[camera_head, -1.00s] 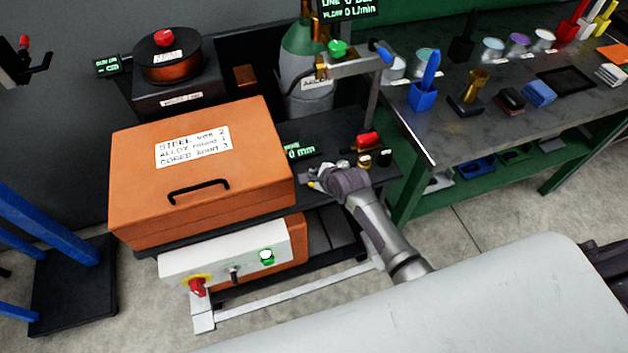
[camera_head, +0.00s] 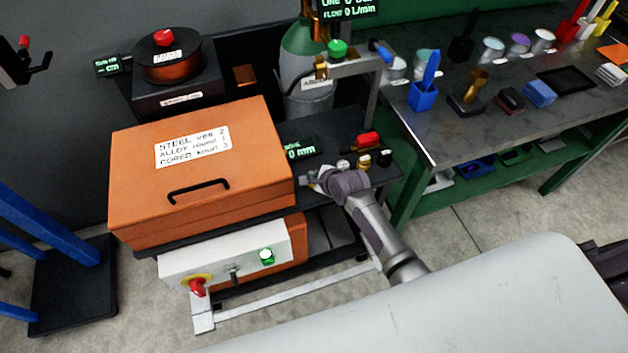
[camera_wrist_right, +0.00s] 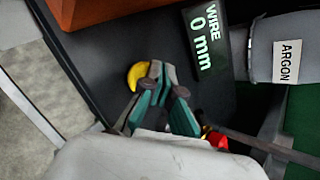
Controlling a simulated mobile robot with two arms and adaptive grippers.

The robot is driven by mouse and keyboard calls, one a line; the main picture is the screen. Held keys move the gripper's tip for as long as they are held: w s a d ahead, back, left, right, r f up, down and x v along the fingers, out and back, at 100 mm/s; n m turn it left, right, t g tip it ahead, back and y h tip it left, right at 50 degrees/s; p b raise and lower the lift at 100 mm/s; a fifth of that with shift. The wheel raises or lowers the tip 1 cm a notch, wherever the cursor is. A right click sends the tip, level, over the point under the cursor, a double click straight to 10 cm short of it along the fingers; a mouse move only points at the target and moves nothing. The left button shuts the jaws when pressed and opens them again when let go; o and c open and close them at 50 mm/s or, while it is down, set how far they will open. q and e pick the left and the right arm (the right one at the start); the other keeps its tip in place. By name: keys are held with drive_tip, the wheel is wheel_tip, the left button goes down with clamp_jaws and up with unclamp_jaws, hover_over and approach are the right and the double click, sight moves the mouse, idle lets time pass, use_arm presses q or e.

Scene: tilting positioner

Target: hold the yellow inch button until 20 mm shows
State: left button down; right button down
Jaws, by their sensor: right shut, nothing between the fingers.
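The yellow inch button (camera_wrist_right: 137,75) shows in the right wrist view on the dark top of the feeder cart. It is partly hidden by my right gripper's fingertips (camera_wrist_right: 155,70). The fingers are shut with nothing between them, and their tips are at the button's edge; I cannot tell whether they touch it. In the head view my right gripper (camera_head: 308,179) is low over the cart top and hides the button. The wire display (camera_head: 301,149) reads 0 mm, and it reads the same in the wrist view (camera_wrist_right: 204,38). My left gripper is not in view.
A large orange case (camera_head: 240,185) stands just left of my right gripper. The argon cylinder (camera_head: 305,95) stands behind. A workbench (camera_head: 450,140) with tools is at the right.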

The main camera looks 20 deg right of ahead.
drive_tip(key=shift+f, duration=0.55)
idle(1.7)
drive_tip(key=shift+r, duration=0.1)
idle(0.8)
drive_tip(key=shift+r+p, duration=0.85)
drive_tip(key=shift+p, duration=0.05)
wheel_tip(320, 180, up, 5)
drive_tip(key=p, duration=0.5)
drive_tip(key=shift+r+p, duration=0.1)
drive_tip(key=shift+p, duration=0.25)
